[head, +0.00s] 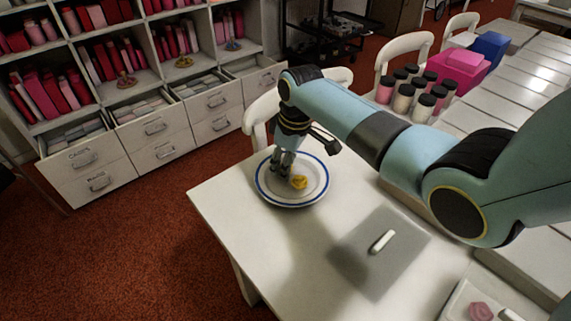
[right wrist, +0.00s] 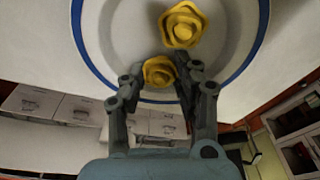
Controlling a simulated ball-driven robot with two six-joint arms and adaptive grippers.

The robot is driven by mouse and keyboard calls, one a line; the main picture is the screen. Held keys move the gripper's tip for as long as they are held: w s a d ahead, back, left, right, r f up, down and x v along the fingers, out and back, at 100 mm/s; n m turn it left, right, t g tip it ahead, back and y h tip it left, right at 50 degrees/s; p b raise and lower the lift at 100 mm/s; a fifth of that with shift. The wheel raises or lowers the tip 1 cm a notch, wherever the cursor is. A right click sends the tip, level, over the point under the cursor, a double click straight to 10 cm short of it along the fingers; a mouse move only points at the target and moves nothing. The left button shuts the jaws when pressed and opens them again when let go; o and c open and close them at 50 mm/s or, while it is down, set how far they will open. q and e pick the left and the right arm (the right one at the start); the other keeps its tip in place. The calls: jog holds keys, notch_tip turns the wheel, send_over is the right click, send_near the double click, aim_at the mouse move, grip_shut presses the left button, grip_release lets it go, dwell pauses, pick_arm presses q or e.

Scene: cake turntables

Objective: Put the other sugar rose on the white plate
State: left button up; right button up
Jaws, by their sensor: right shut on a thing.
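The white plate (head: 315,186) with a blue rim stands near the far corner of the white table in the head view. It also fills the top of the right wrist view (right wrist: 125,45). One yellow sugar rose (right wrist: 181,25) lies on it, beside my gripper; it shows in the head view too (head: 299,182). My right gripper (right wrist: 160,75) is shut on a second yellow sugar rose (right wrist: 158,71), low over the plate. Whether this rose touches the plate I cannot tell. In the head view my right gripper (head: 283,165) points down and hides the held rose.
A grey mat (head: 350,240) with a small white stick (head: 382,242) lies on the table. A tray (head: 458,300) with a pink piece (head: 480,311) is at lower right. Several dark-lidded jars (head: 403,98) and a pink box (head: 455,72) stand behind my arm. A chair (head: 258,135) is behind the plate.

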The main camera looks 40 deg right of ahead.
jog(key=o, duration=0.8)
jog(key=shift+f, duration=0.1)
jog(key=shift+c, duration=0.2)
notch_tip(320, 180, up, 12)
jog(key=s+p, duration=0.1)
jog(key=p, duration=0.1)
jog(key=shift+s+d, duration=0.3)
jog(key=shift+d, duration=0.1)
